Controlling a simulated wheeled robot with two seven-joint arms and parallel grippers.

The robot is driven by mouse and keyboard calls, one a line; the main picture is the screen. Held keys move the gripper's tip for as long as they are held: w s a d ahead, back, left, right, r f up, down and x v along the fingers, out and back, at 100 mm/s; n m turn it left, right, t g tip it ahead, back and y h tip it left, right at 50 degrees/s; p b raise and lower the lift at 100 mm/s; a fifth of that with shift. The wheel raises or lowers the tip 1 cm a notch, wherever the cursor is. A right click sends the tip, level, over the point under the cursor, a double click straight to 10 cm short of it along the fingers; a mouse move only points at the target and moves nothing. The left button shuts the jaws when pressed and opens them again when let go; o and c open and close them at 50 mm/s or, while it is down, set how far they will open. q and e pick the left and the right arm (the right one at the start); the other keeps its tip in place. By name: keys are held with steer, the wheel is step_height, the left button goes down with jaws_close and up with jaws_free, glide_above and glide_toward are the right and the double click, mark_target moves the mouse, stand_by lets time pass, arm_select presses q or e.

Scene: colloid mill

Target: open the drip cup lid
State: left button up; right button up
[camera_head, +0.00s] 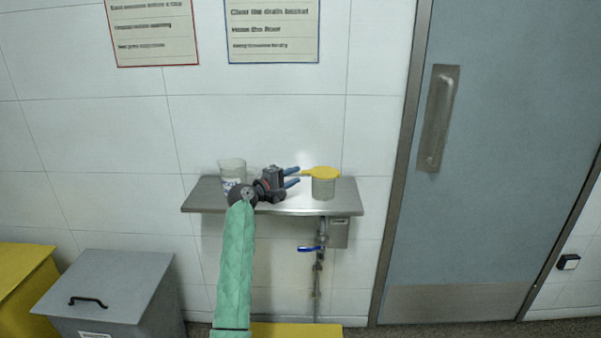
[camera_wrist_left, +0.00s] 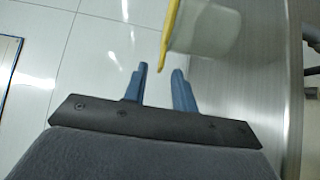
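The drip cup (camera_head: 323,190) is a translucent pale cup standing on the right part of the steel shelf. Its yellow lid (camera_head: 322,172) lies across the top, with a tab reaching left. My left gripper (camera_head: 299,176) is just left of the cup, its two blue fingers apart and pointing at the tab. My right gripper is not in view.
The steel shelf (camera_head: 222,205) is fixed to the tiled wall. A whitish beaker (camera_head: 232,171) stands at its left, close behind my arm. A pipe with a blue-handled valve (camera_head: 311,249) hangs below. Grey and yellow bins are lower left; a grey door (camera_head: 490,160) is right.

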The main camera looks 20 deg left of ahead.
mark_target(319, 172)
arm_select(q)
steer(key=shift+x, duration=1.7)
steer(key=shift+f, duration=0.15)
jaws_close()
